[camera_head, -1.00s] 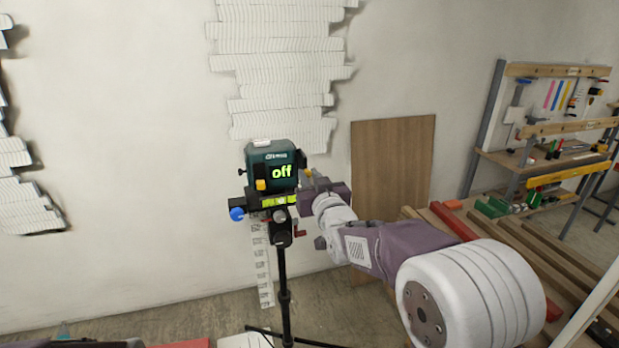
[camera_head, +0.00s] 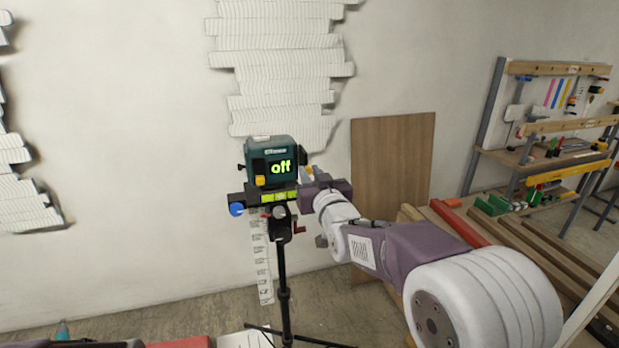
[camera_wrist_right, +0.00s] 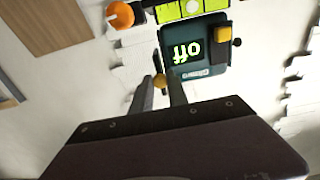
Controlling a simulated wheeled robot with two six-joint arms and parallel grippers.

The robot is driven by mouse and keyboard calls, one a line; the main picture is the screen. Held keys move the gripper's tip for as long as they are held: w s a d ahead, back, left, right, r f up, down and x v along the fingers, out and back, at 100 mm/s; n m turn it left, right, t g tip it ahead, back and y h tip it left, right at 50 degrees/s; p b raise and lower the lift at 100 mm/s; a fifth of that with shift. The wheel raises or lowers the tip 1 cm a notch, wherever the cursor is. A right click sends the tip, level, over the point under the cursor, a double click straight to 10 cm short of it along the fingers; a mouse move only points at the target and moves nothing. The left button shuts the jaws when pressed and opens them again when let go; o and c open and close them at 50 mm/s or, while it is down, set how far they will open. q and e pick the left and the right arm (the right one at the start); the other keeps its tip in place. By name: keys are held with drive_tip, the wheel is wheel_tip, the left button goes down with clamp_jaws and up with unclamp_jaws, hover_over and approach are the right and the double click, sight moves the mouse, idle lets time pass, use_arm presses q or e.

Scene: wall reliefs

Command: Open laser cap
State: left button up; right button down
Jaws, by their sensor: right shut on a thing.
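A dark green laser level (camera_head: 270,152) with a lit "off" display stands on a black tripod. A yellow slider (camera_head: 258,166) sits on its front, left of the display; it shows in the right wrist view (camera_wrist_right: 223,36) too. I cannot tell which part is the cap. My right gripper (camera_head: 308,180) is at the right side of the device. In the wrist view its two dark fingers (camera_wrist_right: 160,90) stand around a small yellow knob (camera_wrist_right: 158,81) beside the case, shut on it. My left gripper is not in view.
The tripod (camera_head: 284,300) stands before a pale wall with torn relief strips. A blue knob (camera_head: 236,209) is at the left of the mount. A brown board (camera_head: 392,160) leans on the wall; a workbench (camera_head: 540,155) and planks are at right.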

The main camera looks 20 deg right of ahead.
drive_tip(key=shift+s, duration=0.3)
drive_tip(key=c, duration=1.3)
unclamp_jaws()
drive_tip(key=shift+w, duration=0.25)
drive_tip(key=shift+s, duration=0.1)
drive_tip(key=s+b, duration=0.1)
drive_tip(key=s, duration=0.8)
drive_tip(key=shift+d, duration=0.1)
